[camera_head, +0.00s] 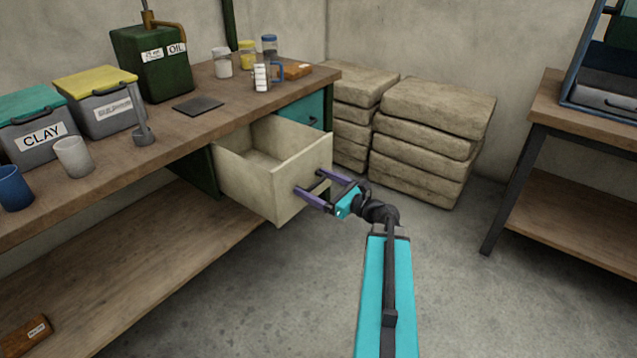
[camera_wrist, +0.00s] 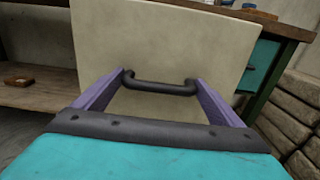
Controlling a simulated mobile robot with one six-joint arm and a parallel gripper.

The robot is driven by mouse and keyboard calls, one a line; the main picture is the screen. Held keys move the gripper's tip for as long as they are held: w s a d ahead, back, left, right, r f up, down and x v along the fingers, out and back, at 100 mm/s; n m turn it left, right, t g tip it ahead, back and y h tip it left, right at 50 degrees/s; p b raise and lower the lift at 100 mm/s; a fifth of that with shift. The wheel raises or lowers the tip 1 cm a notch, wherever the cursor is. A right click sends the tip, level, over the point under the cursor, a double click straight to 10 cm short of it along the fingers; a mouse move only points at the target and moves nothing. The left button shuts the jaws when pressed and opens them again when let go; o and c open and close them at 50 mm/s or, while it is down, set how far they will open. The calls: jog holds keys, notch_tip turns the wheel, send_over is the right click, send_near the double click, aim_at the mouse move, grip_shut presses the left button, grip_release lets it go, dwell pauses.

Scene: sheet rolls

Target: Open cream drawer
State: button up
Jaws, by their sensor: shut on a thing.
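The cream drawer (camera_head: 300,177) is pulled well out from under the wooden workbench in the head view, and its inside looks empty. Its front panel (camera_wrist: 160,45) fills the middle of the wrist view. A dark bar handle (camera_wrist: 160,87) is on that front. My gripper (camera_head: 311,188) is at the drawer front, with its two purple fingers shut on the handle. In the wrist view the fingertips of my gripper (camera_wrist: 160,80) sit at the two ends of the handle.
A teal drawer (camera_head: 305,112) sits closed beyond the cream one. The workbench (camera_head: 215,95) carries bins, cups, a green oil can and jars. Stacked sacks (camera_head: 430,135) stand behind the drawer. A second table (camera_head: 575,125) is at right. The floor (camera_head: 450,260) between is clear.

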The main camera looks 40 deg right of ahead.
jog(key=o, duration=1.3)
jog(key=shift+c, duration=0.2)
jog(key=shift+s, duration=0.15)
jog(key=shift+p+v, duration=1.35)
jog(key=shift+v, duration=5.5)
